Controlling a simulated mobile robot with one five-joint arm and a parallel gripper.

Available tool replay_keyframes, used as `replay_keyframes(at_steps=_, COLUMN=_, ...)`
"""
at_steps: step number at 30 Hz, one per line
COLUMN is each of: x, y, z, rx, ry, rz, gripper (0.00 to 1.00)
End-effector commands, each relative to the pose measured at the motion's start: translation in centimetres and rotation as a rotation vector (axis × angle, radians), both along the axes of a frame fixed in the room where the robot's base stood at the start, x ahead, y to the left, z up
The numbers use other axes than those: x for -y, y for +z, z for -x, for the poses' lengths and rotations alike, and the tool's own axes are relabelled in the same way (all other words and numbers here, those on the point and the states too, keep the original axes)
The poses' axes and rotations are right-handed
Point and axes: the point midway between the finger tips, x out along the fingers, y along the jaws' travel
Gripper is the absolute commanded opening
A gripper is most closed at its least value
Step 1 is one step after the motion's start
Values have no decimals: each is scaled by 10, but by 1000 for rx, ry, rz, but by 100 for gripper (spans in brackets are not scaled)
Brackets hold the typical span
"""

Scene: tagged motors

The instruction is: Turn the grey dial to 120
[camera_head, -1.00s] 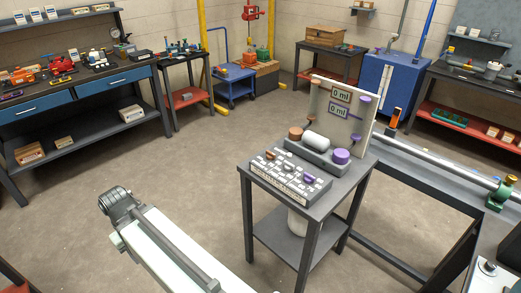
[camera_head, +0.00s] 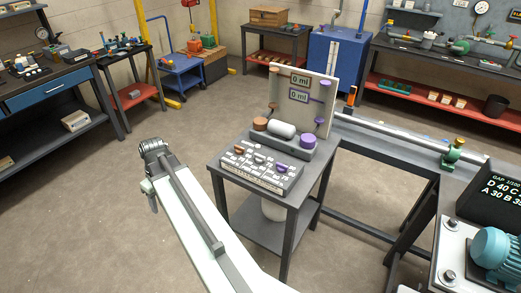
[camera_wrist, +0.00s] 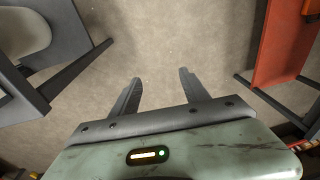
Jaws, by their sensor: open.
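The grey dial (camera_head: 259,158) is the middle knob on the sloped label panel (camera_head: 236,178) in the head view, between a brown dial (camera_head: 239,149) and a purple dial (camera_head: 281,168). Its exact setting is too small to read. The panel sits at the front of a small dark table. My arm reaches forward to the left of that table, apart from the dials. My gripper (camera_wrist: 160,80) is open and empty over bare floor in the wrist view. In the head view its fingers are mostly hidden behind my arm.
A bench with a rail (camera_head: 400,140) lies to the right. A teal motor (camera_head: 496,248) is at lower right. Floor left of the table is clear.

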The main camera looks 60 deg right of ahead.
Motion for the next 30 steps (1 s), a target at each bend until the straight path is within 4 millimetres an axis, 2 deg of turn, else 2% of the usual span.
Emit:
replay_keyframes(at_steps=1, x=53, y=18, z=6, rx=27, ry=-20, rz=-10, gripper=54)
replay_keyframes(at_steps=4, x=149, y=37, z=35, rx=98, ry=-23, rz=-14, gripper=54)
replay_keyframes(at_steps=6, x=213, y=49, z=65, rx=148, ry=-26, rz=-4, gripper=54)
replay_keyframes(at_steps=9, x=289, y=65, z=115, rx=210, ry=-29, rz=23, gripper=54)
replay_keyframes(at_steps=12, x=343, y=76, z=161, rx=257, ry=-31, rz=57, gripper=54)
replay_keyframes(at_steps=15, x=373, y=82, z=193, rx=282, ry=-30, rz=82, gripper=54)
replay_keyframes(at_steps=18, x=385, y=83, z=206, rx=294, ry=-27, rz=93, gripper=54)
replay_keyframes(at_steps=25, x=386, y=76, z=206, rx=295, ry=-23, rz=96, gripper=54)
replay_keyframes(at_steps=30, x=386, y=53, z=198, rx=295, ry=-24, rz=96, gripper=54)
